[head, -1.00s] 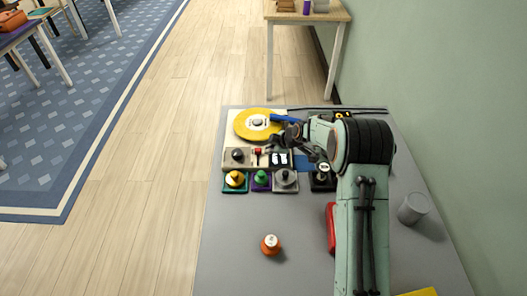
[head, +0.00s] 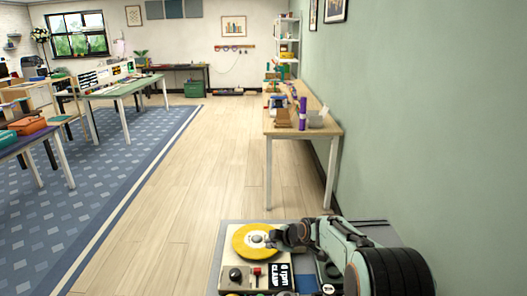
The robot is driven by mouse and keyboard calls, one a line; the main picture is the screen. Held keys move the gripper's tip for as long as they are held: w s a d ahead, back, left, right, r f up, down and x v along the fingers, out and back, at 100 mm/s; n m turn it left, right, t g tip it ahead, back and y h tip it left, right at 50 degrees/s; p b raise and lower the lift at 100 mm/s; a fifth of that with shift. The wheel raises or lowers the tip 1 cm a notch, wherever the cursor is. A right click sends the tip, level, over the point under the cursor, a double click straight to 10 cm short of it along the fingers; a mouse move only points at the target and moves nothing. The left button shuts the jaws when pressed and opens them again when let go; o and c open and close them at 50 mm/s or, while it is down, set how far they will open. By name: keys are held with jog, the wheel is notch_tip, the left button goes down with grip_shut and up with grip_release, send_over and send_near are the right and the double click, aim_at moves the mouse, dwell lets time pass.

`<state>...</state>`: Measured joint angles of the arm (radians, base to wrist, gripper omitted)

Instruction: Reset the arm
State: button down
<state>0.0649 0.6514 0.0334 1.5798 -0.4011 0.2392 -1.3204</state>
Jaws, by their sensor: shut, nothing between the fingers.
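A yellow disc (head: 254,241) with a pale centre lies on a cream deck (head: 229,262) at the far left of the grey bench. The deck has a black knob (head: 235,274), a small red lever (head: 257,271) and a black label reading "rpm" and "CLAMP" (head: 279,276). My gripper (head: 277,239) is shut and empty, at or just above the right side of the disc; I cannot tell whether it touches. My arm comes in from the lower right. The blue bar seen earlier beside the disc does not show, and my gripper covers that area.
Part of the grey bench top (head: 378,236) shows at the right of my arm, by the green wall. A wooden table (head: 302,122) with several items stands beyond. Open wooden floor (head: 190,200) lies to the left. The bench's near part is out of view.

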jog(key=s+r+t, duration=0.2)
jog(key=s+r, duration=0.3)
jog(key=r, duration=0.7)
jog(key=s+d+r+m+g+h, duration=0.1)
jog(key=s+r+m, duration=0.15)
jog(key=s, duration=0.75)
jog(key=s+d+f+m+g+h, duration=0.1)
jog(key=s+f+m+g, duration=0.1)
jog(key=s, duration=0.6)
jog(key=s+d+f+m+g+h, duration=0.1)
jog(key=s+d+f+m+g, duration=0.1)
jog(key=s+m, duration=0.5)
jog(key=s+d+f+m+g, duration=0.2)
jog(key=s+f+m+g, duration=0.2)
jog(key=s, duration=0.7)
jog(key=shift+s+f+h, duration=0.25)
jog(key=shift+f+h, duration=0.15)
jog(key=shift+f, duration=0.35)
